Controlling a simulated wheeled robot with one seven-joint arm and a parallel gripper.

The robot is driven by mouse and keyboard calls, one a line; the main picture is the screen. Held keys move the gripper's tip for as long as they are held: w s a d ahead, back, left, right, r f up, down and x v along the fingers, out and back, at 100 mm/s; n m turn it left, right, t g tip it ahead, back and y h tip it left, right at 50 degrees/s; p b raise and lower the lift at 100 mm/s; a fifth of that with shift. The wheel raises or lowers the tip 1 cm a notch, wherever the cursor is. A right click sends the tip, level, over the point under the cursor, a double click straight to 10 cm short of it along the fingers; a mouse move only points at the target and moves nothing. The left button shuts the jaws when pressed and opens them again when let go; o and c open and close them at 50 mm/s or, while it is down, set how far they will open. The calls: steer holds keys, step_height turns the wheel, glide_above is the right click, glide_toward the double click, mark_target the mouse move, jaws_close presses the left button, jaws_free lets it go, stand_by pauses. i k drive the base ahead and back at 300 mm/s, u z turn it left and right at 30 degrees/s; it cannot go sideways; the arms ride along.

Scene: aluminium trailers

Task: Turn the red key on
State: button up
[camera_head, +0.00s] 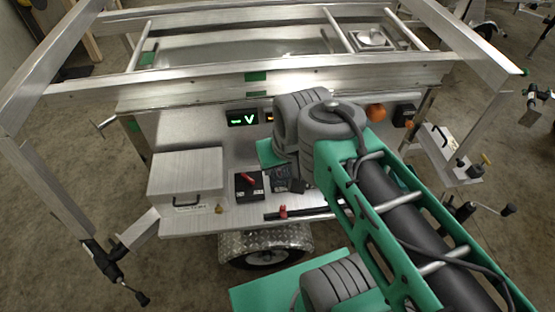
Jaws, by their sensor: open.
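A red key (248,178) sits on top of a small black box (249,193) on the trailer's metal shelf, left of my arm. It lies slanted across the box top. I cannot tell from this view whether its position is on or off. My arm reaches in from the lower right, and its grey joints stand over the shelf to the right of the key. My gripper is hidden behind these arm links, so its jaws do not show.
A metal case (186,172) stands left of the black box. A dark device (283,178) is on its right, partly behind my arm. A dark bar with a red piece (283,211) runs along the shelf's front. A green-lit display (243,119) is on the panel behind. Trailer rails (270,80) cross above.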

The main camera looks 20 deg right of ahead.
mark_target(249, 180)
steer(key=z, duration=0.45)
steer(key=k, duration=0.25)
steer(key=u, duration=1.55)
steer(key=i, duration=0.75)
steer(key=u, duration=0.15)
